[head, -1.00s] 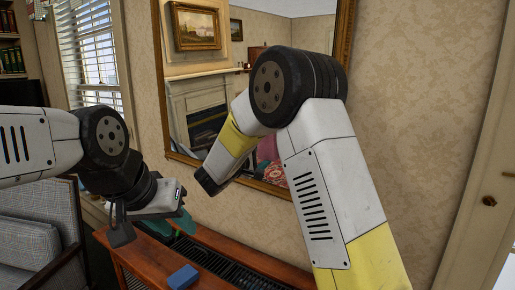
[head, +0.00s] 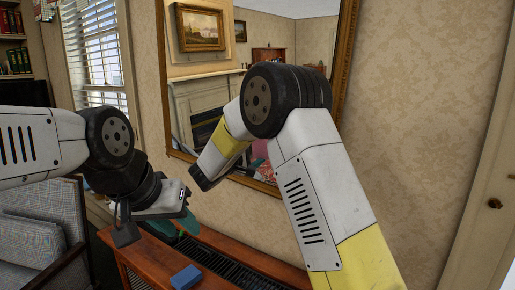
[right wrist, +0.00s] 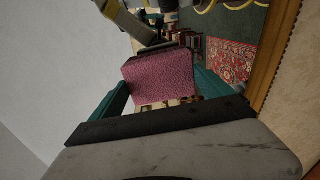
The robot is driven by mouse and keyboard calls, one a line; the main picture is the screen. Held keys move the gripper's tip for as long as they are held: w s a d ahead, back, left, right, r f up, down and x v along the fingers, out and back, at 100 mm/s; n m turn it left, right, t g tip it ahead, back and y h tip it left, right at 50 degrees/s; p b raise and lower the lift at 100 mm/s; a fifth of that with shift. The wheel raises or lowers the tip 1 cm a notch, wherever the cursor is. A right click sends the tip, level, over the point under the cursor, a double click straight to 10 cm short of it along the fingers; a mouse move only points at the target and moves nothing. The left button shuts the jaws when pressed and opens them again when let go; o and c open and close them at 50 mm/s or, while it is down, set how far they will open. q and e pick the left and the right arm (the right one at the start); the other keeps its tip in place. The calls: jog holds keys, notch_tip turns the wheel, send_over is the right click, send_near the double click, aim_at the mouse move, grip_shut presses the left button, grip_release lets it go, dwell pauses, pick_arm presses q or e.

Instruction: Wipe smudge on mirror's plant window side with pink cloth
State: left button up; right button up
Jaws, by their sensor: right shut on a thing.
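The gold-framed mirror (head: 285,35) hangs on the wall, partly hidden behind my right arm. I cannot make out a smudge on its glass. In the right wrist view the pink cloth (right wrist: 158,75) is a flat pad between the teal fingers of my right gripper (right wrist: 162,82), which is shut on it. The mirror's gold edge (right wrist: 275,55) runs down the right of that view. In the head view my right forearm points down and left before the mirror's lower left part; its fingers do not show clearly. My left gripper (head: 185,224), with teal fingers, hangs low left, over the cabinet; its opening is unclear.
A wooden cabinet (head: 135,262) with a black grille stands below the mirror, with a blue block (head: 185,277) on it. A window with blinds (head: 95,45) is on the left. A grey armchair (head: 35,215) stands lower left. Bare wall lies right of the mirror.

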jog(key=shift+d+r, duration=0.2)
jog(key=shift+r, duration=0.1)
jog(key=shift+f+v, duration=0.2)
jog(key=shift+v, duration=2.75)
jog(key=shift+a, duration=0.2)
jog(key=v, duration=0.2)
jog(key=shift+s+a+f, duration=0.1)
jog(key=shift+s+a, duration=0.15)
jog(key=shift+s, duration=0.1)
